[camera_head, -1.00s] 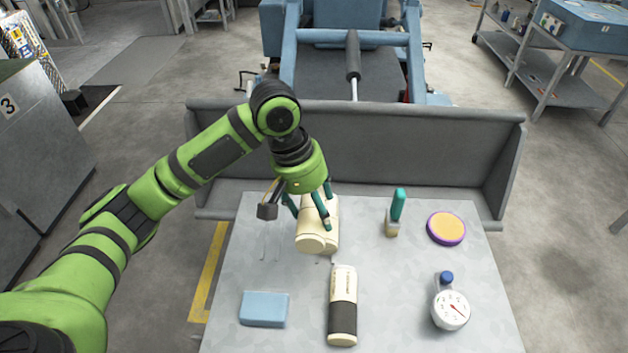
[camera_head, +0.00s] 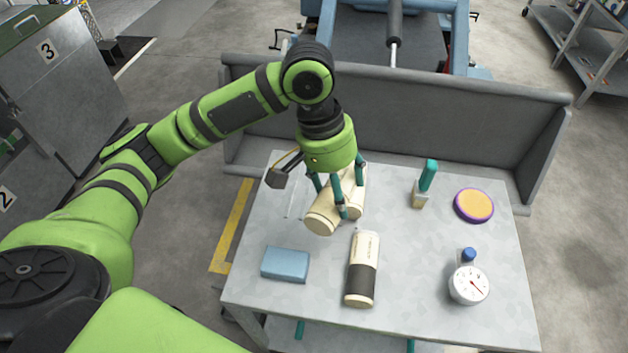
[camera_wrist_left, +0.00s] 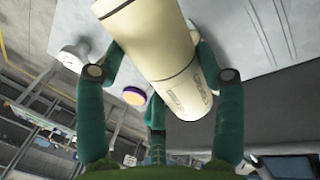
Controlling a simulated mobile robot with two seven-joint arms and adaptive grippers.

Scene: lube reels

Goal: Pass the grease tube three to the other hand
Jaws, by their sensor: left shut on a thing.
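My left gripper (camera_head: 341,203) is shut on a cream grease tube (camera_head: 321,221), above or at the back left part of the table. The tube is tilted, with its round end toward the lower left. In the left wrist view the fingers hold the same tube (camera_wrist_left: 160,50) around its sides, with faint print on it. Another cream cylindrical form (camera_head: 356,204) shows just right of the fingers, partly hidden. A cream tube with a dark band (camera_head: 362,268) lies in front on the table. My right gripper is not in view.
The grey table (camera_head: 410,290) also carries a blue block (camera_head: 285,264), a white dial gauge (camera_head: 469,284), a teal-topped item (camera_head: 426,182) and a purple-rimmed orange disc (camera_head: 474,205). A grey bench-like panel (camera_head: 420,110) stands behind. The table's middle right is clear.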

